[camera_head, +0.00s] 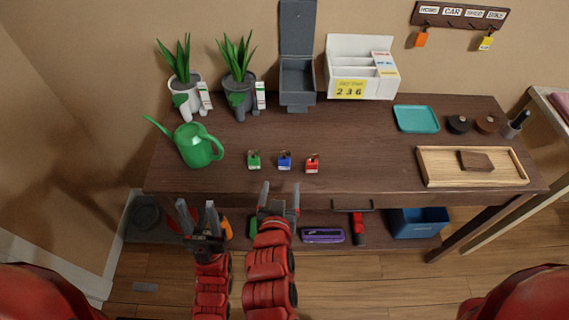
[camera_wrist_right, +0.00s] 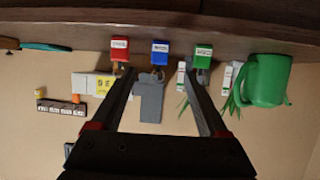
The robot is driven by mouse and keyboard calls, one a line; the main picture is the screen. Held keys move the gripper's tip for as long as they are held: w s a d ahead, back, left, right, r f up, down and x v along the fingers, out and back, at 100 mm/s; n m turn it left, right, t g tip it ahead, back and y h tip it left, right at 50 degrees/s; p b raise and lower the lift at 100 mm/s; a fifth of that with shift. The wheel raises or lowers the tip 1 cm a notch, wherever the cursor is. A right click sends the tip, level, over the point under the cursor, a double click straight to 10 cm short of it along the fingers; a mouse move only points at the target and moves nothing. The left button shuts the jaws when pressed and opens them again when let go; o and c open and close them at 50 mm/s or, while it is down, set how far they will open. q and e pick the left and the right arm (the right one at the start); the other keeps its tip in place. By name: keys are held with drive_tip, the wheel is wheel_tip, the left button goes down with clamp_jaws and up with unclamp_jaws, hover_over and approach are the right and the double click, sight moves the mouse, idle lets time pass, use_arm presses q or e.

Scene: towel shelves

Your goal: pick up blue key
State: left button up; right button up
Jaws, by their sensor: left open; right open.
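The blue key (camera_head: 285,161) lies on the dark wooden desk near its front edge, between the green key (camera_head: 254,160) and the red key (camera_head: 312,164). My right gripper (camera_head: 280,193) is open and empty in front of the desk edge, close below the blue key in the picture and apart from it. In the right wrist view, which is upside down, the blue key (camera_wrist_right: 160,50) appears centred beyond the open fingers (camera_wrist_right: 158,76), with red to its left and green to its right. My left gripper (camera_head: 197,207) is open and empty, further left, in front of the desk.
A green watering can (camera_head: 194,146) and two potted plants stand at the left. A grey open box (camera_head: 297,75), white organizer (camera_head: 362,60), teal tray (camera_head: 416,119) and wooden tray (camera_head: 436,168) are further back or right. The desk around the keys is clear.

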sight(284, 164)
drive_tip(key=x, duration=0.7)
drive_tip(key=shift+w+p, duration=0.3)
drive_tip(key=shift+p, duration=0.1)
drive_tip(key=x, duration=0.4)
drive_tip(key=shift+w+r+p, duration=0.1)
drive_tip(key=shift+r+p, duration=0.1)
drive_tip(key=shift+p, duration=0.15)
drive_tip(key=shift+w+f, duration=0.35)
drive_tip(key=shift+w, duration=0.2)
drive_tip(key=shift+c, duration=0.3)
clamp_jaws()
